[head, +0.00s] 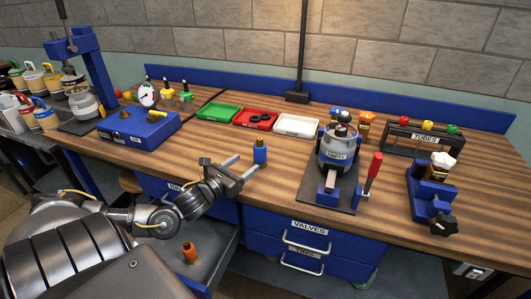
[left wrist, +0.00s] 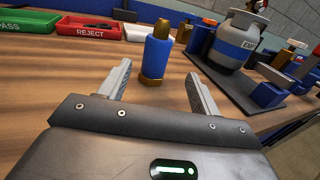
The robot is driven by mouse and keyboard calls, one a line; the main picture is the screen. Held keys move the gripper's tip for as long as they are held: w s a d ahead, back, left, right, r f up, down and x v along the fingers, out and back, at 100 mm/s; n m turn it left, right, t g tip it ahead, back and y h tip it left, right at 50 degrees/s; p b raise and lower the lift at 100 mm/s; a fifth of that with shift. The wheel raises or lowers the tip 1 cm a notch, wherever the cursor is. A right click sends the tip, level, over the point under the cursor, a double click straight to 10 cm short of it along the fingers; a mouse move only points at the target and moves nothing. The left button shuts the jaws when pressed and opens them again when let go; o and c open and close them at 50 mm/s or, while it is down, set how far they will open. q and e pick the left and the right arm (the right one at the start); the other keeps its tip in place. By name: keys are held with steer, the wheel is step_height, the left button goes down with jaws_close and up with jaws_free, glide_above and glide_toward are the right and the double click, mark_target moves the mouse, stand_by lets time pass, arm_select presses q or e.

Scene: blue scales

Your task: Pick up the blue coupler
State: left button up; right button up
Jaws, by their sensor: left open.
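The blue coupler (head: 260,153) stands upright on the wooden bench, a small blue cylinder with a brass-coloured top. It also shows in the left wrist view (left wrist: 157,55), with a brass ring at its base. My left gripper (head: 248,163) is open and empty, low over the bench, with its fingers pointing at the coupler. In the left wrist view the fingers (left wrist: 159,72) lie to either side of the coupler, which stands at or just beyond the fingertips. No contact shows. My right gripper is not in view.
Green (head: 218,112), red (head: 240,122) and white (head: 297,125) trays lie behind. A grey cylinder (head: 338,153) stands on a dark fixture to the right, beside a red-handled lever (head: 373,172). A blue box (head: 138,130) sits left. An open drawer (head: 222,250) below holds an orange piece (head: 189,252).

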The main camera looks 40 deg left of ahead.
mark_target(256, 154)
arm_select(q)
steer(key=shift+w+a+r, duration=0.15)
steer(key=shift+a, duration=0.1)
steer(key=shift+w+a, duration=0.15)
steer(key=shift+w, duration=0.15)
steer(key=w, duration=0.3)
steer(key=shift+w+p, duration=0.15)
steer(key=shift+p, duration=0.2)
steer(key=shift+w, duration=0.1)
steer(key=w+p, duration=0.1)
steer(key=w, duration=0.3)
steer(key=shift+w+p, duration=0.3)
steer(key=shift+w, duration=0.15)
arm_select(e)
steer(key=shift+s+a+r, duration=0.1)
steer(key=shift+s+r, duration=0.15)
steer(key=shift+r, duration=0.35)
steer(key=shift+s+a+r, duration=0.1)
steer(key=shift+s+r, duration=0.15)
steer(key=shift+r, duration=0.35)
arm_select(q)
steer(key=shift+c, duration=0.2)
